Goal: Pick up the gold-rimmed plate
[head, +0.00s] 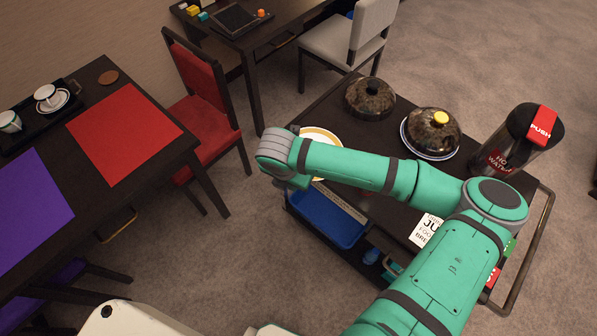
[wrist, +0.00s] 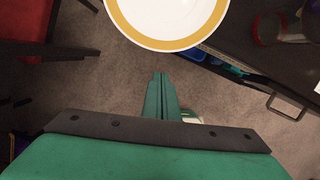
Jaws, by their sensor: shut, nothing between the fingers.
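The gold-rimmed plate (wrist: 167,44) is white with a wide gold band. In the wrist view it is at the top centre, partly cut off by the frame. In the head view the plate (head: 322,134) lies on the left end of the dark cart top, largely hidden behind my arm. My gripper (wrist: 161,76) is shut and empty, with its fingertips pointing toward the plate's near rim. A small gap shows between the tips and the rim in the wrist view. In the head view my gripper's fingers are mostly hidden under my wrist.
The cart top (head: 318,98) also holds two domed dishes, one (head: 370,97) at the back and one with a yellow knob (head: 431,130). A hot water dispenser (head: 508,148) stands at right. A blue bin (head: 325,218) is below. A red chair (head: 207,105) and a table (head: 180,150) are left.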

